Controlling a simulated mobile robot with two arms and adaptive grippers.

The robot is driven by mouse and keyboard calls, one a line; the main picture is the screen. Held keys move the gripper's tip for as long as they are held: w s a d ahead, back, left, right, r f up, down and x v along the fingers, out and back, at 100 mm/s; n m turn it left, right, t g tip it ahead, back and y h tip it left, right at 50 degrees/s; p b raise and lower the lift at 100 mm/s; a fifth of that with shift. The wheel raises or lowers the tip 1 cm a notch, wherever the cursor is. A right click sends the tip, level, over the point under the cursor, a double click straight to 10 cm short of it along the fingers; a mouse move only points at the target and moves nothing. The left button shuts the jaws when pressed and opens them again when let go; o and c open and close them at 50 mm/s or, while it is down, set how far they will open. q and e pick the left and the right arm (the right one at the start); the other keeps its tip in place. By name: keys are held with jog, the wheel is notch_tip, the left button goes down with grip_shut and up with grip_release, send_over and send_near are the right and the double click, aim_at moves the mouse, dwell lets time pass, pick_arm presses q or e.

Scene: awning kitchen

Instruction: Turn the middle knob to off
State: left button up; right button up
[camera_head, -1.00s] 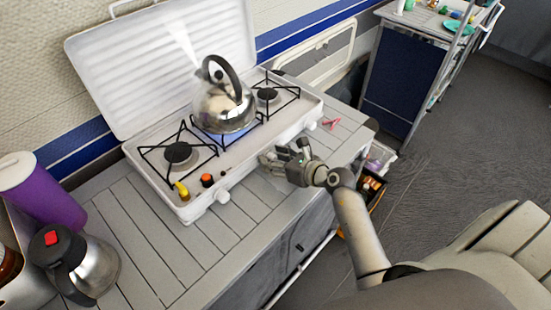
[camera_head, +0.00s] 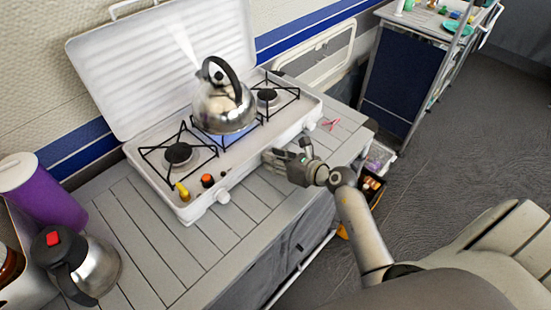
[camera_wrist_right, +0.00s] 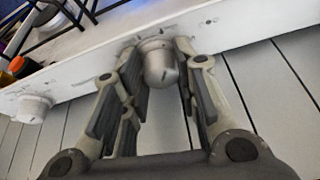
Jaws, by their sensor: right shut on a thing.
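The middle knob (camera_wrist_right: 159,66) is a pale round knob on the stove's white front panel. In the wrist view it sits between the two fingers of my right gripper (camera_wrist_right: 160,70), which is shut on it. In the head view my right gripper (camera_head: 274,162) is at the middle of the front panel and hides that knob. The white camping stove (camera_head: 150,185) has its lid up. A steel kettle (camera_head: 222,112) steams on the middle burner, with a blue flame (camera_head: 238,137) below. My left gripper is not in view.
The left knob (camera_head: 223,197) and right knob (camera_head: 311,124) are on the same panel. A lighter-like yellow item (camera_head: 182,190) and an orange-topped item (camera_head: 207,180) are on the stove's left part. A steel jug (camera_head: 92,262) and purple container (camera_head: 50,205) stand left on the counter.

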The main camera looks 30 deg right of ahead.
jog(key=shift+d+m+y+p, duration=0.1)
jog(key=shift+m+y+p, duration=0.25)
jog(key=shift+m+y, duration=0.35)
jog(key=shift+d+f+m+g, duration=0.1)
jog(key=shift+m+g, duration=0.2)
jog(key=shift+m, duration=0.4)
jog(key=shift+f+m+y, duration=0.1)
jog(key=shift+m+y, duration=0.5)
jog(key=shift+y, duration=0.1)
jog(key=shift+d+m+y+b, duration=0.1)
jog(key=shift+m+y+b, duration=0.7)
jog(key=shift+m, duration=0.4)
jog(key=o, duration=1)
jog(key=shift+w, duration=0.1)
jog(key=shift+o, duration=0.2)
